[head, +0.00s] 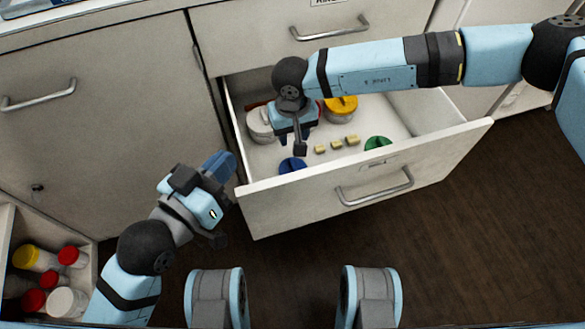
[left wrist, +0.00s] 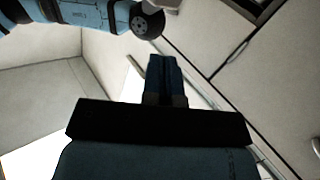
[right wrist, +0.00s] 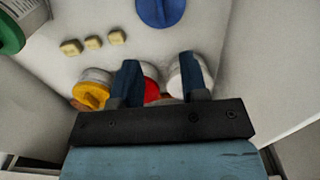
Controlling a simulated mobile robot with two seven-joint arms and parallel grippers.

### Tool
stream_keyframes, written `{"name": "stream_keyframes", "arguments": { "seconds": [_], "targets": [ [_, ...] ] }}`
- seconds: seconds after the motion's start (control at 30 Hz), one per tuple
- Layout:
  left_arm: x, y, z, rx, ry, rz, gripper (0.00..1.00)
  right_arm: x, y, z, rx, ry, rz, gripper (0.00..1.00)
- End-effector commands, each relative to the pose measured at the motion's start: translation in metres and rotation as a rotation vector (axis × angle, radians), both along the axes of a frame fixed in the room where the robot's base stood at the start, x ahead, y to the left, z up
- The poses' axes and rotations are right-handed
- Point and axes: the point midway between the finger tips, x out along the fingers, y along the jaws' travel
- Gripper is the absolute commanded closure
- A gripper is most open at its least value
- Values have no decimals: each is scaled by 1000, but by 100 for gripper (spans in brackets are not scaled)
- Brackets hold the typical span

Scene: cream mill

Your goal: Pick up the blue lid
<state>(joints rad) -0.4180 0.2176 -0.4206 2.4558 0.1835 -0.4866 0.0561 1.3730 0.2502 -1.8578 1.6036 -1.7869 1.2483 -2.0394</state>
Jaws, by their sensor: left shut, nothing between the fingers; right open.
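The blue lid (head: 292,165) lies on the floor of the open drawer, near its front left corner. It also shows at the top of the right wrist view (right wrist: 160,10). My right gripper (head: 298,146) is inside the drawer, just behind the blue lid and apart from it. In the right wrist view its fingers (right wrist: 160,82) are spread with nothing held. My left gripper (head: 228,165) is shut and empty, outside the drawer by its left front corner. Its closed fingers also show in the left wrist view (left wrist: 164,75).
The drawer (head: 450,150) also holds a green lid (head: 378,143), several small yellowish blocks (head: 336,145), a yellow-lidded jar (head: 341,108) and a white-lidded jar (head: 260,124). A red lid (right wrist: 150,88) is near the right fingers. A bin (head: 82,254) of jars stands lower left.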

Motion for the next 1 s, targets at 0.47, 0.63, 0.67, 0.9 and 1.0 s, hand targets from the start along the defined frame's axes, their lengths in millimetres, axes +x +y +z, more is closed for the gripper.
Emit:
{"name": "stream_keyframes", "arguments": {
  "seconds": [0.47, 0.63, 0.67, 0.9, 1.0],
  "targets": [
    [7, 3, -18, 69, -27, -14, 100, -1, 1, -70, 1, 1, 0, 60],
    [13, 8, -21, 115, -107, -9, 100, -2, 2, -97, 0, 3, 0, 60],
    [15, 8, -20, 124, -126, -8, 100, -2, 2, -102, 0, 3, 0, 60],
    [21, 11, -12, 159, -183, -5, 100, -1, 3, -113, 2, 0, -2, 60],
    [20, 11, -11, 157, -184, -5, 100, -1, 3, -113, 2, 0, -2, 60]
  ]
}}
